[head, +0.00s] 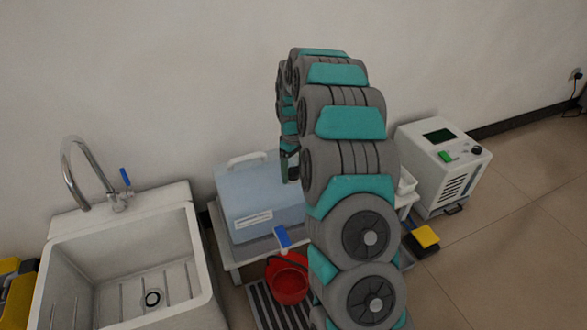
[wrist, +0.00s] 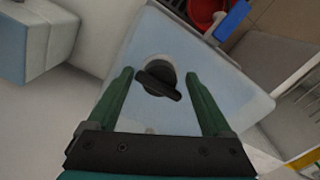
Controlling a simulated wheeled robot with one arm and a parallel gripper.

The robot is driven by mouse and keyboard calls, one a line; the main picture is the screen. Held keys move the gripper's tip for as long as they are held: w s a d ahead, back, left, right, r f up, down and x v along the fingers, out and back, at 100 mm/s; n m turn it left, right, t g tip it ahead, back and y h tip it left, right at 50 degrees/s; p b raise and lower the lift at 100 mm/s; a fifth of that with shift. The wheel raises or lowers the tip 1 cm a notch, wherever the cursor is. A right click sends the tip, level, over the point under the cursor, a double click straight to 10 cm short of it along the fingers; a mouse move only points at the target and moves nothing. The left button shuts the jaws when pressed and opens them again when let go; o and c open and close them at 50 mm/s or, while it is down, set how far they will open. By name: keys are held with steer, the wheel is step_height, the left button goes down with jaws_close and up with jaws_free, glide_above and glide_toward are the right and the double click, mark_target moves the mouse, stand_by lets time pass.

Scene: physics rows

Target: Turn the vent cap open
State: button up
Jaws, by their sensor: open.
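The vent cap (wrist: 158,79) is a dark round knob with a raised bar across it. It sits on the pale blue container (wrist: 222,92) in the wrist view, its bar slanting down to the right. My gripper (wrist: 158,74) is open, with one green finger on each side of the cap and a gap to both. I cannot tell how far the fingertips are above the container. In the head view the container (head: 262,212) stands on a low white stand, and my arm hides the cap.
A blue tap lever (head: 282,237) sticks out at the container's front, above a red bucket (head: 288,284). A white sink (head: 195,262) stands at left, and a white machine (head: 437,168) at right. A yellow-topped block (head: 424,238) lies on the floor. Open floor lies at far right.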

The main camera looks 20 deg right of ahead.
steer(key=shift+c, duration=0.3)
steer(key=c, duration=1.2)
steer(key=shift+o, duration=0.2)
steer(key=shift+m, duration=0.4)
steer(key=m+b, duration=0.1)
steer(key=m, duration=0.2)
steer(key=shift+a+m+b, duration=0.15)
steer(key=shift+m+b, duration=0.15)
steer(key=shift+b, duration=0.1)
steer(key=m+b, duration=0.1)
steer(key=m, duration=0.3)
steer(key=shift+w+a+m, duration=0.1)
steer(key=shift+m, duration=0.2)
steer(key=shift+o, duration=0.4)
steer(key=m, duration=0.4)
steer(key=shift+w+a+r+b, duration=0.1)
steer(key=shift+r+b, duration=0.05)
steer(key=shift+b, duration=0.15)
steer(key=shift+o, duration=0.3)
steer(key=shift+w+m, duration=0.15)
steer(key=shift+m, duration=2.25)
